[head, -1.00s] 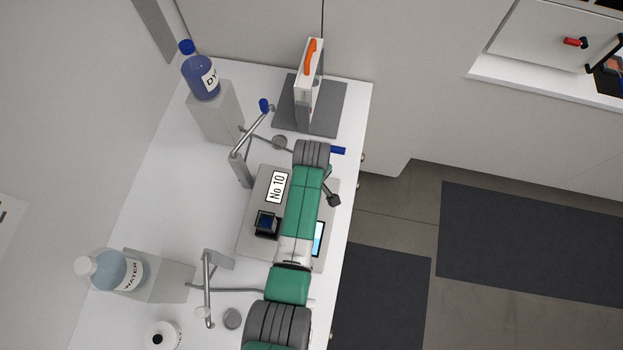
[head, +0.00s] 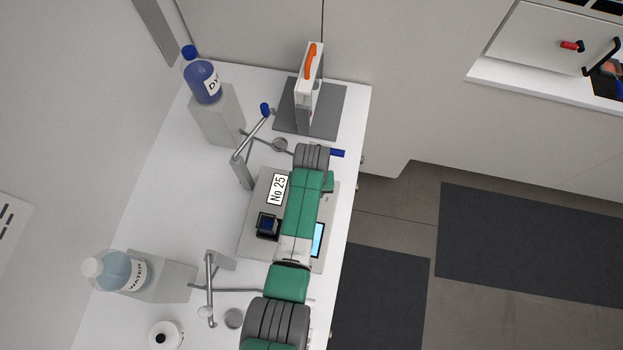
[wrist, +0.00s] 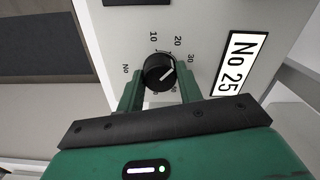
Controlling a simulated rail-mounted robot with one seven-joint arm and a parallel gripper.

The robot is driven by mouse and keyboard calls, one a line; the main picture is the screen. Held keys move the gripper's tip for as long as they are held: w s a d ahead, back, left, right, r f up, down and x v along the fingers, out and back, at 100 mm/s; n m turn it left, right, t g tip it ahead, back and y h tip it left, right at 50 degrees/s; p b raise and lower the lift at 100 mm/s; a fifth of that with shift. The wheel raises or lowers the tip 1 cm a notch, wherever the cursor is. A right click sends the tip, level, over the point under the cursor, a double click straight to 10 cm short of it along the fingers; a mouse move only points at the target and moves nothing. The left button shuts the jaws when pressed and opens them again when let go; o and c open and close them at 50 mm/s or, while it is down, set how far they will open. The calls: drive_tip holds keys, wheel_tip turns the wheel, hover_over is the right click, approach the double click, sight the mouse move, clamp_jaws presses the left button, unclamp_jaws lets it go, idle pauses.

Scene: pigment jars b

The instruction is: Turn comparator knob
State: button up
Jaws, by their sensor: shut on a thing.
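The comparator (head: 257,245) is a grey box on the white counter, mostly under my arm in the head view. Its display reads "No 25" (head: 278,188), and the same display (wrist: 240,62) shows large in the wrist view. The black round knob (wrist: 159,72) has a white pointer line and a printed scale with 10, 20 and 30 around it. My gripper (wrist: 160,88) is shut on the knob, one green finger on each side. In the head view my arm hides the knob and the fingertips.
A blue dye bottle (head: 207,84) and a water bottle (head: 122,270) stand on grey blocks to the left. Bent metal tubes (head: 252,135) reach toward the comparator. A stand with an orange handle (head: 310,62) is at the back. A white roll-like jar (head: 165,336) sits at the front left.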

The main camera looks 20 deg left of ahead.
drive_tip(key=m, duration=0.6)
drive_tip(key=shift+p, duration=0.3)
drive_tip(key=m, duration=0.6)
drive_tip(key=shift+m, duration=0.7)
drive_tip(key=o, duration=1)
wheel_tip(320, 180, up, 8)
drive_tip(key=shift+f+p, duration=0.1)
drive_tip(key=shift+p, duration=0.35)
